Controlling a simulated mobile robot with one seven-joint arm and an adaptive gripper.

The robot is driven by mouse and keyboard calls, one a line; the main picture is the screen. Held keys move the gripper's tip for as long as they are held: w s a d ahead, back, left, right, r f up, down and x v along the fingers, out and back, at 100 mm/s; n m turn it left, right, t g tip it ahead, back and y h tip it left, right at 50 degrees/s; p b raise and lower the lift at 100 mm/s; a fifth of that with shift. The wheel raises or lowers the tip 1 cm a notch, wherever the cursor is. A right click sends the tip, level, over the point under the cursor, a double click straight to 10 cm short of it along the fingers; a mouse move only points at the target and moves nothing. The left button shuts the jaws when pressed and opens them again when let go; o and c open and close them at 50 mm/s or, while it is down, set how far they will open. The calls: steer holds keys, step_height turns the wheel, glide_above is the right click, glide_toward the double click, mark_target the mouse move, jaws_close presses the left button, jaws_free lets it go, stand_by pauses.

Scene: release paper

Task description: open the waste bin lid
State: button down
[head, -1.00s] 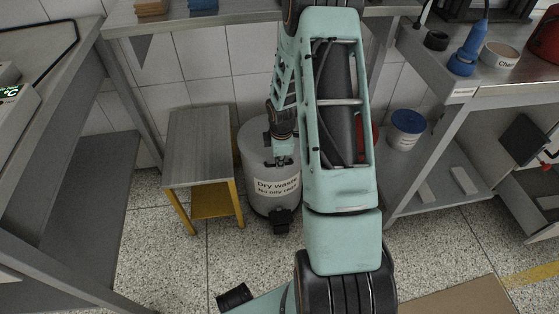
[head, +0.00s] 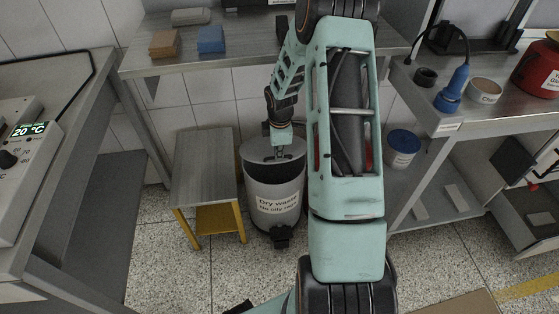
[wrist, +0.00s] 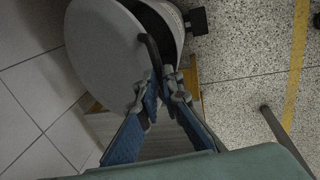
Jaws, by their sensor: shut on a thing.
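The waste bin (head: 275,205) is a grey cylinder with a "Dry waste" label and a black foot pedal (head: 281,238). Its grey round lid (head: 256,153) is tilted up at the front, and a dark gap shows between lid and body. My gripper (head: 282,153) is over the lid. In the wrist view, the lid (wrist: 100,50) fills the upper left, with a black bar handle (wrist: 149,48) on it. My gripper's blue fingers (wrist: 160,76) are shut on the end of that handle. The pedal also shows in the wrist view (wrist: 197,21).
A small grey-topped stool (head: 203,165) with yellow legs stands just left of the bin. A shelf table (head: 230,60) with blocks is behind and above. A blue-lidded tub (head: 403,150) sits on the right bench's lower shelf. Floor in front of the bin is clear.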

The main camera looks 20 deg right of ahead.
steer(key=shift+w+d+r+p, duration=0.25)
steer(key=shift+w+r+p, duration=0.25)
steer(key=shift+w+r, duration=0.7)
steer(key=c, duration=2.6)
jaws_free()
steer(key=shift+f, duration=0.25)
steer(key=o, duration=0.6)
steer(key=shift+s, duration=0.15)
steer(key=shift+c, duration=0.2)
steer(key=shift+s, duration=0.1)
step_height(320, 180, up, 12)
steer(key=s, duration=0.2)
steer(key=shift+a+f, duration=0.15)
steer(key=shift+a, duration=0.2)
